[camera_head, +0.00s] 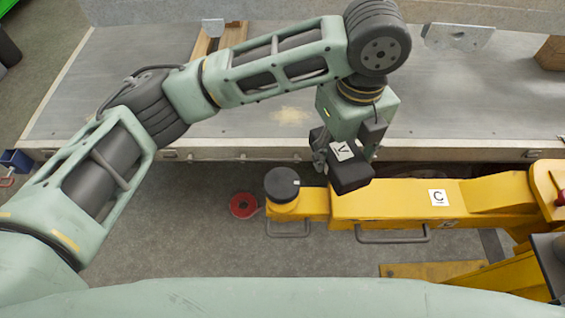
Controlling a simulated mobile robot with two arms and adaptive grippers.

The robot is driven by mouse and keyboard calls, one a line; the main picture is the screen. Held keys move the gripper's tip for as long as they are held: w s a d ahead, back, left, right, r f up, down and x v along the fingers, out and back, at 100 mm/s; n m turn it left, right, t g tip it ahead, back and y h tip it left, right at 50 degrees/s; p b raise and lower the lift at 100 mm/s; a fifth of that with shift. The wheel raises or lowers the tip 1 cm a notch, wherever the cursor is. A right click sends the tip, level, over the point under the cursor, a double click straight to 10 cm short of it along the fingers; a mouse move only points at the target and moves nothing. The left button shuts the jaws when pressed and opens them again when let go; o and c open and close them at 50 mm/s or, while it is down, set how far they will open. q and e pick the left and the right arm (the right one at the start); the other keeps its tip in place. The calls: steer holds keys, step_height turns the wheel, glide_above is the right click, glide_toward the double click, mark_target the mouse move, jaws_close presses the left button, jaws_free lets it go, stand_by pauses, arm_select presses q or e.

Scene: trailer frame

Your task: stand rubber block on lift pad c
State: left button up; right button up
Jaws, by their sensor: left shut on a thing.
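My left gripper (345,148) hangs down from the arm over the yellow lift arm and is shut on a black rubber block (351,177). The block is tilted in the picture, with a white label at its upper end. It appears to be above the lift arm; the exact gap cannot be told. Lift pad c (282,183) is a round black pad at the left end of the yellow lift arm (390,205), which bears a white C label. The pad's top is bare, and it lies to the left of and slightly below the block in the picture. My right gripper is not in view.
The grey trailer deck (440,100) with its front edge rail runs behind the lift arm. A metal bracket (458,37) and wooden pieces lie on the deck. A red ring-shaped thing (243,205) lies on the floor left of the pad. Bar handles stick out along the lift arm's near side.

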arm_select(q)
steer(key=p, duration=0.2)
glide_toward(282, 182)
steer(key=shift+s+d+f, duration=0.25)
steer(key=shift+d+f, duration=0.3)
steer(key=shift+d, duration=0.15)
steer(key=shift+w+a+f+p, duration=0.3)
steer(key=shift+a+f+p, duration=0.05)
steer(key=shift+a+f, duration=0.35)
step_height(282, 182, down, 3)
steer(key=shift+s+p, duration=0.1)
steer(key=shift+p, duration=0.45)
steer(key=shift+f, duration=0.6)
steer(key=o, duration=1.6)
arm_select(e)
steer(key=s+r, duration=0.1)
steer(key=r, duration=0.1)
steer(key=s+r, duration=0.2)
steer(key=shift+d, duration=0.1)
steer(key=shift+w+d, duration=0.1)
